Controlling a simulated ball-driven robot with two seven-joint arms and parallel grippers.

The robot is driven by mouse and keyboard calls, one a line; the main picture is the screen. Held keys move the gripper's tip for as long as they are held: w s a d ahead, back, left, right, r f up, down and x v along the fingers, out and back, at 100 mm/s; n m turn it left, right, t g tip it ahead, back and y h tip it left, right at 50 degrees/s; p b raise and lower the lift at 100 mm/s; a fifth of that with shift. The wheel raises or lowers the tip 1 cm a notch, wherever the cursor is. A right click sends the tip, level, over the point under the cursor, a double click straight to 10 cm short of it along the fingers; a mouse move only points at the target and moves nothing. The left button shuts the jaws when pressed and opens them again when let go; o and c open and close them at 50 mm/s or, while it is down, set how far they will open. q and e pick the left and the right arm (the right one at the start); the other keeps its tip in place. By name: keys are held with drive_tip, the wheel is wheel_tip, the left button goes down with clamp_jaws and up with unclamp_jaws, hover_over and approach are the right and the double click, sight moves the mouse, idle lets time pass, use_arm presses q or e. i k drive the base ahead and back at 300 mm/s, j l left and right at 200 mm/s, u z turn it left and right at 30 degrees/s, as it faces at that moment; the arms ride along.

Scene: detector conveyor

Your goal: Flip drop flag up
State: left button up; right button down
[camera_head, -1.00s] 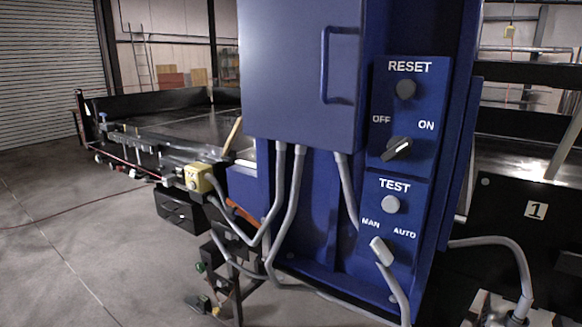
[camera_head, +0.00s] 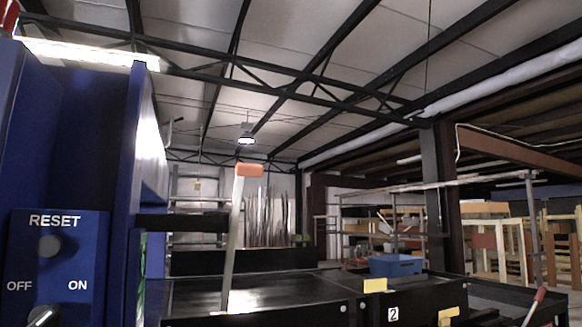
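A pale, flat upright bar (camera_head: 234,235) with an orange tip (camera_head: 249,170) stands by the near side of the black conveyor (camera_head: 275,289), leaning slightly right at the top. It may be the drop flag; I cannot tell for sure. A thin stick with a red end (camera_head: 541,294) slants up at the lower right, cut off by the bottom edge. Neither of my grippers is in view.
The blue control cabinet (camera_head: 60,130) fills the left, with a RESET button (camera_head: 50,245) and an OFF/ON knob (camera_head: 43,316). A blue bin (camera_head: 396,265) sits by the conveyor's far side. Wooden racks (camera_head: 500,245) stand behind at right.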

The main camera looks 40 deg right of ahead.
sight(242, 170)
drive_tip(key=z, duration=1.15)
